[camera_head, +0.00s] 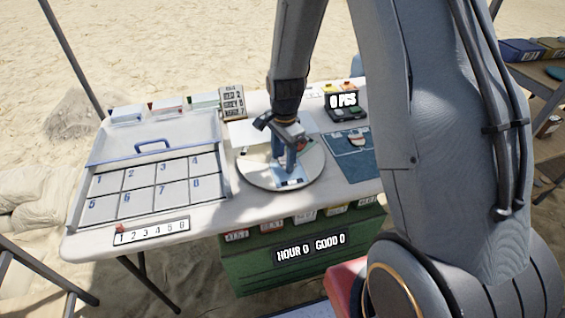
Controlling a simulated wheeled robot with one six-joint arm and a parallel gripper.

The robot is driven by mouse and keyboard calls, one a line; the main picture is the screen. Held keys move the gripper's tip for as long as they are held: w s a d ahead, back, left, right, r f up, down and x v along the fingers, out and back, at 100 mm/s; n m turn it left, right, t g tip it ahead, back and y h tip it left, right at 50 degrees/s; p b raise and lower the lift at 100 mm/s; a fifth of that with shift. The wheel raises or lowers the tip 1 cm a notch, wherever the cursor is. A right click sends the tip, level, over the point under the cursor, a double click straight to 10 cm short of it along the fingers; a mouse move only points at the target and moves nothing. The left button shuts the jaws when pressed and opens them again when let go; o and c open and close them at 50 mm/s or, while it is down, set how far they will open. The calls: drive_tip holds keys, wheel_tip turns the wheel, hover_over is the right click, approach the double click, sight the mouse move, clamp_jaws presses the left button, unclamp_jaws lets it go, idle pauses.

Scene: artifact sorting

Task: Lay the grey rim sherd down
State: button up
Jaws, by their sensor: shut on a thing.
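My gripper (291,168) points down over the round pale turntable (255,178) in the middle of the white table. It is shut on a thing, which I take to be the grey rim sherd. The sherd is too small and too hidden by the jaws to make out its shape. I cannot tell whether it touches the disc or hangs just above it. A small pale piece lies on the blue mat (344,164) to the right, apart from my gripper.
A numbered grid tray (150,182) with a blue-handled lid (152,147) is on the left. A digital scale (345,105) and a sign (232,103) stand behind. A green crate (320,262) with labels is below the front edge. My arm covers the right side.

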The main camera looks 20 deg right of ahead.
sight(284, 164)
drive_tip(key=shift+f, duration=1.25)
drive_tip(key=shift+c, duration=0.2)
drive_tip(key=shift+f, duration=0.1)
drive_tip(key=o, duration=1.1)
drive_tip(key=shift+c, duration=0.2)
wheel_tip(284, 164, up, 11)
drive_tip(key=b, duration=0.2)
drive_tip(key=s+r+n, duration=0.1)
drive_tip(key=s+n, duration=0.6)
drive_tip(key=s, duration=0.1)
drive_tip(key=s+d+r+n, duration=0.1)
drive_tip(key=s+r+n, duration=0.1)
drive_tip(key=s+n, duration=0.5)
drive_tip(key=shift+s+d+r, duration=0.3)
drive_tip(key=shift+s, duration=0.85)
